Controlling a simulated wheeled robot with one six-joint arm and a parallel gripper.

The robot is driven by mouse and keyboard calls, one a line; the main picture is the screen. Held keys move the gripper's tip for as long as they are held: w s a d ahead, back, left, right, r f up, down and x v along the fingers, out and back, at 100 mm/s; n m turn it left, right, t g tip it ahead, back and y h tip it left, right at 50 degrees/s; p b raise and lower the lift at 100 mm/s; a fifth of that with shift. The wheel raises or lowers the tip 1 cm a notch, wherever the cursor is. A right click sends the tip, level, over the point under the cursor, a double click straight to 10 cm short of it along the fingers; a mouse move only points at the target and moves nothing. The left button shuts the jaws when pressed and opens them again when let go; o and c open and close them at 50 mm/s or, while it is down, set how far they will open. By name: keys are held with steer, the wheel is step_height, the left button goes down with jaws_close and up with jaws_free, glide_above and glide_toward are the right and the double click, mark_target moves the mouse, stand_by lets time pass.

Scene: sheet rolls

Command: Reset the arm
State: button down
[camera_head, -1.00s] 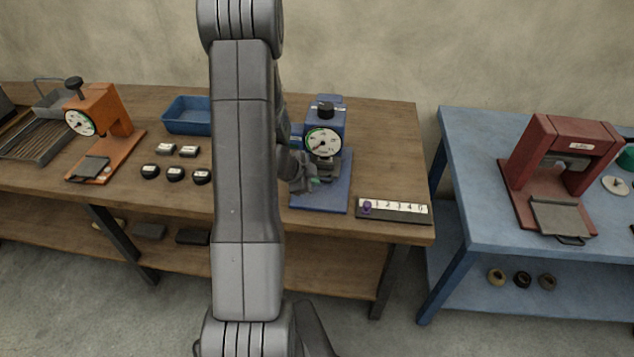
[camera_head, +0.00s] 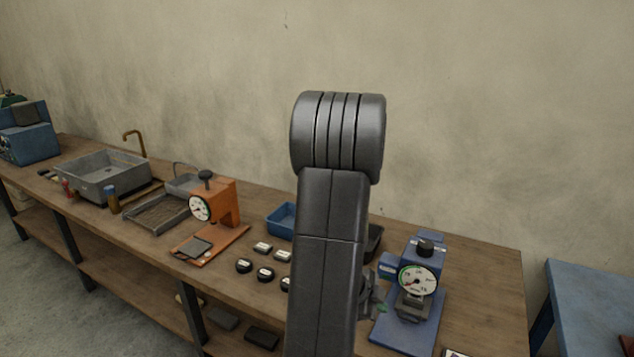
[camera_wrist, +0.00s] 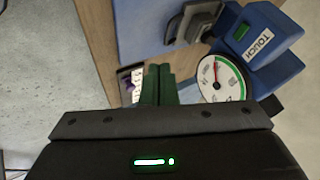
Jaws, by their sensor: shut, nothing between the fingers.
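My gripper (camera_wrist: 158,84) shows in the wrist view with its two green fingers together and nothing between them. It is beside the dial of the blue press (camera_wrist: 262,42), whose head carries a "TOUCH" label. In the head view my arm stands upright in front of the bench, and part of my gripper (camera_head: 376,306) shows just left of the blue press (camera_head: 425,262). Most of the gripper is hidden behind my arm there.
An orange press (camera_head: 228,205), a blue tray (camera_head: 281,219), several small dark pieces (camera_head: 265,275) and a grey sink (camera_head: 103,178) are on the wooden bench (camera_head: 487,268). A blue table (camera_head: 590,300) stands at the right, past a gap.

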steer(key=b+x, duration=0.1)
steer(key=x, duration=1.2)
steer(key=shift+w, duration=0.15)
steer(key=shift+r, duration=0.15)
